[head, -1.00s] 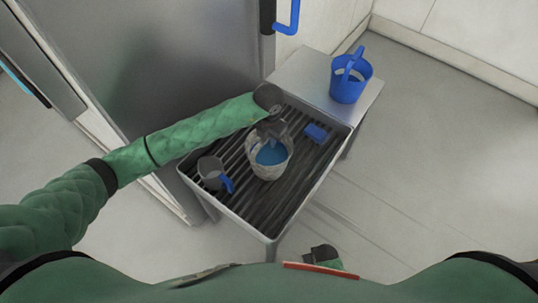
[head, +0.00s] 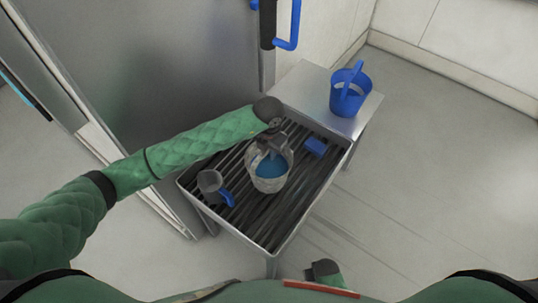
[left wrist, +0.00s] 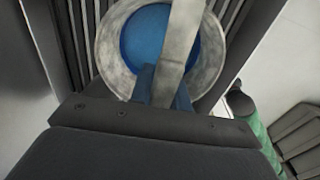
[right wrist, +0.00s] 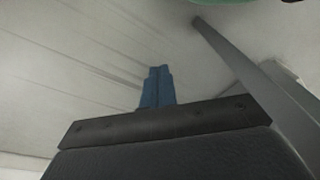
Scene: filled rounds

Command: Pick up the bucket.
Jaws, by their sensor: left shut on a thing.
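A pale, greyish bucket (head: 271,184) with blue inside is on or just above the dark slatted top of a metal stand; I cannot tell if it touches. In the left wrist view the bucket (left wrist: 112,62) is seen from above, its grey handle strip crossing over the blue inside. My left gripper (head: 275,143) is over the bucket, shut on the handle; its blue fingertips (left wrist: 160,82) show at the strip. My right gripper (right wrist: 157,82) is shut and empty, pointing at bare floor; part of the right arm shows low in the head view.
On the slatted stand (head: 225,228) are a grey cup with a blue handle (head: 211,184) at left and a blue block (head: 316,147) at right. A steel door (head: 180,85) rises behind. Floor at right is clear.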

